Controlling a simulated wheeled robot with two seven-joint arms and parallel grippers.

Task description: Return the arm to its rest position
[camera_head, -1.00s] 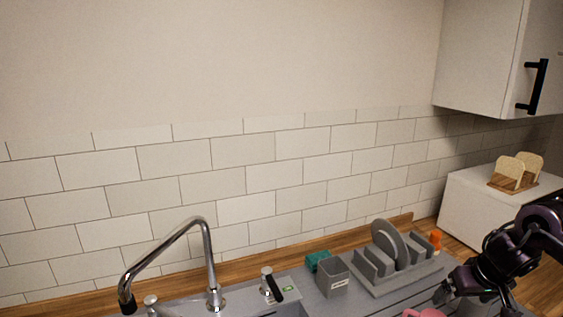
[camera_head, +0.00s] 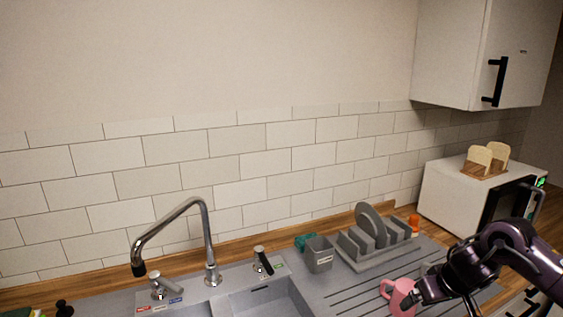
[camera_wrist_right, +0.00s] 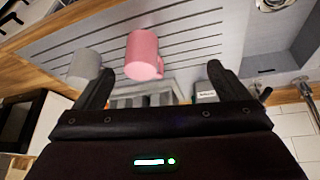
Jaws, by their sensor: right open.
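My right arm comes in from the lower right in the head view. Its dark purple gripper (camera_head: 422,291) is beside a pink mug (camera_head: 402,297) on the grey ribbed drainboard (camera_head: 362,299). In the right wrist view the gripper (camera_wrist_right: 158,78) is open, its two dark fingers spread apart with nothing held. The pink mug (camera_wrist_right: 144,55) stands beyond the fingertips, between them in the picture; I cannot tell whether they touch it. A grey cup (camera_wrist_right: 84,65) shows partly behind the left finger in that view. My left gripper is not in view.
A grey dish rack (camera_head: 372,244) and utensil holder (camera_head: 319,255) stand behind the mug. A chrome faucet (camera_head: 207,240) rises by the sink (camera_head: 262,303) to the left. A white microwave (camera_head: 447,200) carries a wooden rack at right, beneath a wall cabinet (camera_head: 462,50).

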